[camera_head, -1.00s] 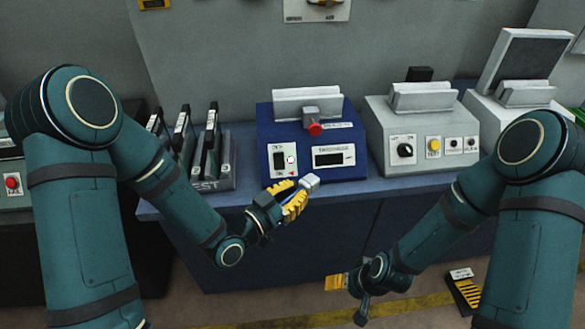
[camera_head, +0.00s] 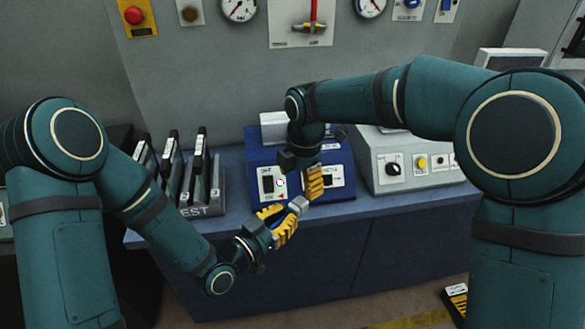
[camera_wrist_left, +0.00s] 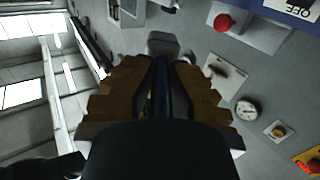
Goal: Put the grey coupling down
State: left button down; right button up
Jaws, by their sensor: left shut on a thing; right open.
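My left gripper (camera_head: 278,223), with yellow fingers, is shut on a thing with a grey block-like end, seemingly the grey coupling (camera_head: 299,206). It is held up in front of the blue tester's lower edge, its grey end toward the right. Some dark blue shows between the fingers. In the left wrist view the grey end (camera_wrist_left: 163,42) sticks out past the fingertips (camera_wrist_left: 162,62). My right gripper (camera_head: 315,184) is open, close above and right of the grey end, in front of the blue tester (camera_head: 258,160). Whether they touch cannot be told.
A rack (camera_head: 213,206) with several dark upright pieces stands left of the tester. A grey box (camera_head: 375,157) with knobs stands at its right. The blue bench's front strip (camera_head: 365,207) is bare.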

aim_at(292, 203)
jog(key=r+n, duration=0.1)
jog(key=s+a+r, duration=0.1)
jog(key=r, duration=0.1)
jog(key=s+r+n, duration=0.1)
jog(key=shift+s+a+r+n+h, duration=0.15)
jog(key=shift+a+r+n+h, duration=0.15)
jog(key=shift+r, duration=0.1)
notch_tip(292, 203, down, 12)
jog(key=shift+r, duration=0.15)
grip_shut()
pick_arm(q)
jog(key=c, duration=1.1)
grip_release()
jog(key=shift+d, duration=0.1)
jog(key=shift+o, duration=0.2)
